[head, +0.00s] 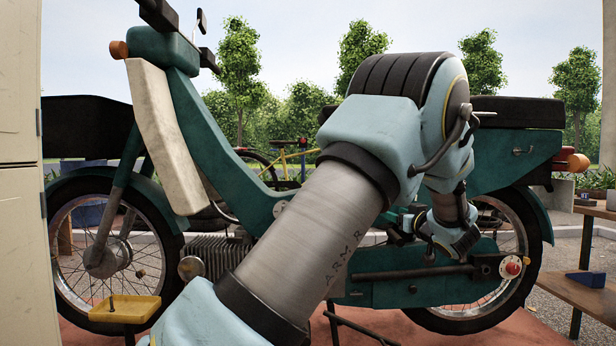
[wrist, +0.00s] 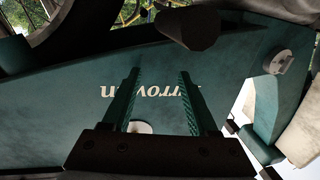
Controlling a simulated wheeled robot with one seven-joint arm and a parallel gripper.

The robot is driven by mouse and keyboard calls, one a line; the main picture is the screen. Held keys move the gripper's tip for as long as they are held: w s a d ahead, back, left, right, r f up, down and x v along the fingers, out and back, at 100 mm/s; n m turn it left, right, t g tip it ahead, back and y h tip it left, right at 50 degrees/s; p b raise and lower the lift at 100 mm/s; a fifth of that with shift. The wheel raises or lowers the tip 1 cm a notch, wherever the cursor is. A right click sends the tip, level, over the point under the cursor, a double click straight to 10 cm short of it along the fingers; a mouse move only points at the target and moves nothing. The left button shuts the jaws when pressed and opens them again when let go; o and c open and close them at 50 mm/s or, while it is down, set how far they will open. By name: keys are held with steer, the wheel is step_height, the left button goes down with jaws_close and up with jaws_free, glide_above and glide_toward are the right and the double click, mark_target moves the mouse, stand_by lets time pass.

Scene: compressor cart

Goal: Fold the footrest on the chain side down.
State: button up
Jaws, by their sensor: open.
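A teal moped (head: 185,110) stands side-on in the head view. Its long teal lower side cover (head: 430,290) runs back to the rear wheel; in the wrist view a teal panel (wrist: 85,100) carries upside-down pale lettering. A dark, round-ended peg (wrist: 190,27) sticks out near the top of the wrist view, just beyond my fingertips; it looks like the footrest, but I cannot be sure. My gripper (wrist: 158,72) is open and empty, its two ridged fingers apart over the lettering. In the head view my gripper (head: 450,240) is low by the moped's side, partly hidden by my arm.
A yellow tray (head: 125,309) stands by the front wheel. A wooden bench (head: 590,295) with a blue block (head: 586,281) is at the right. A pale cabinet (head: 20,200) edges the left. A dark rod (head: 360,329) sticks out low under the moped.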

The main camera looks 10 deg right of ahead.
steer(key=s+d+p, duration=0.1)
steer(key=s+p, duration=0.1)
steer(key=s, duration=0.8)
steer(key=w+a+r+m+g+h+p, duration=0.2)
steer(key=w+a+r+g+h+p, duration=0.15)
steer(key=w+a+r+p, duration=0.45)
steer(key=s+a+g+p, duration=0.3)
steer(key=a+p, duration=0.3)
steer(key=a, duration=0.2)
steer(key=s+a+m+g+p, duration=0.1)
steer(key=s+a+g+p, duration=0.2)
steer(key=a+p, duration=0.4)
steer(key=shift+a+r, duration=0.3)
steer(key=shift+a, duration=0.9)
steer(key=shift+a+g+h, duration=0.1)
steer(key=shift+g+h, duration=0.15)
steer(key=s+a+r+g+y+p, duration=0.1)
steer(key=s+a+r+g+p, duration=0.1)
steer(key=s+a+p, duration=0.3)
steer(key=s+a+r+g+y+p, duration=0.1)
steer(key=s+a+r+g+p, duration=0.2)
steer(key=s+a, duration=0.8)
steer(key=g+p, duration=0.1)
steer(key=p, duration=0.1)
steer(key=shift+s+a+r+n+y+p, duration=0.3)
steer(key=shift+a+p, duration=0.05)
